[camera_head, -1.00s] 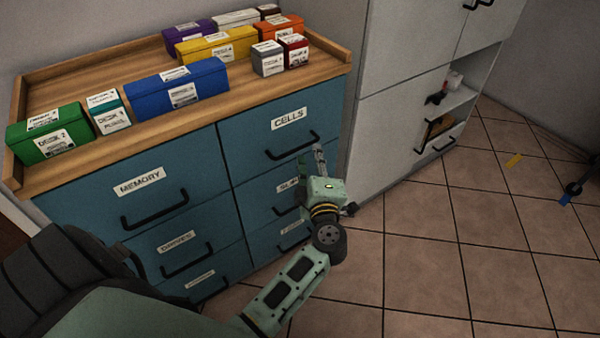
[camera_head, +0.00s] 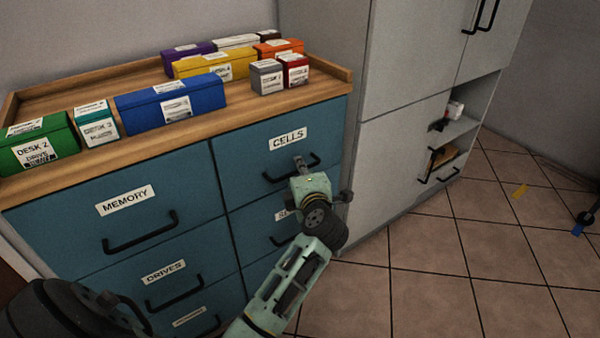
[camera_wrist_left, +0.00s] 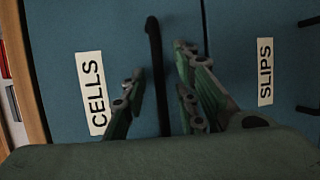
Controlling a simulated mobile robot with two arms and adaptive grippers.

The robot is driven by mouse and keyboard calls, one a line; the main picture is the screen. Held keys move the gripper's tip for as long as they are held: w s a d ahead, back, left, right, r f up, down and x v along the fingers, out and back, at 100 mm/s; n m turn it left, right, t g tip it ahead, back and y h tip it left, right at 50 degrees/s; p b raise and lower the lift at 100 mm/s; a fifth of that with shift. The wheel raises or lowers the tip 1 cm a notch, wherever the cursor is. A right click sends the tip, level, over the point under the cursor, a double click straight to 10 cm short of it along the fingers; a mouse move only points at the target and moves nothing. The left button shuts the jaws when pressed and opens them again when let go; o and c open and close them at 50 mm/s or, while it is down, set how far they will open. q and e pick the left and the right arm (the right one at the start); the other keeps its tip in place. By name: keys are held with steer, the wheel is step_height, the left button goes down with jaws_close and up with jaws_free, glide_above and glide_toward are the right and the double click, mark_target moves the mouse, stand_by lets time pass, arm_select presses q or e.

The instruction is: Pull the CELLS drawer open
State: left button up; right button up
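The CELLS drawer (camera_head: 245,150) is the blue top right drawer of the cabinet. Its front looks flush with the cabinet, so it appears closed. Its black bar handle (camera_head: 270,178) sits below the white CELLS label. My left gripper (camera_head: 300,163) is at this handle and partly covers it. In the left wrist view the handle (camera_wrist_left: 154,50) runs between the fingers of my left gripper (camera_wrist_left: 155,90). The fingers are apart, one side toward the CELLS label and the other toward the SLIPS drawer. I cannot tell whether either finger touches the bar. My right gripper is not in view.
The MEMORY drawer (camera_head: 75,225) is to the left, with the DRIVES drawer (camera_head: 205,265) below it. The SLIPS drawer (camera_wrist_left: 240,40) is below CELLS. Several labelled boxes stand on the wooden top (camera_head: 215,118). A grey cabinet (camera_head: 400,150) stands to the right. Tiled floor (camera_head: 440,270) is open in front.

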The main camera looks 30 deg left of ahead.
arm_select(q)
steer(key=shift+w+a, duration=0.15)
jaws_close()
stand_by(0.6)
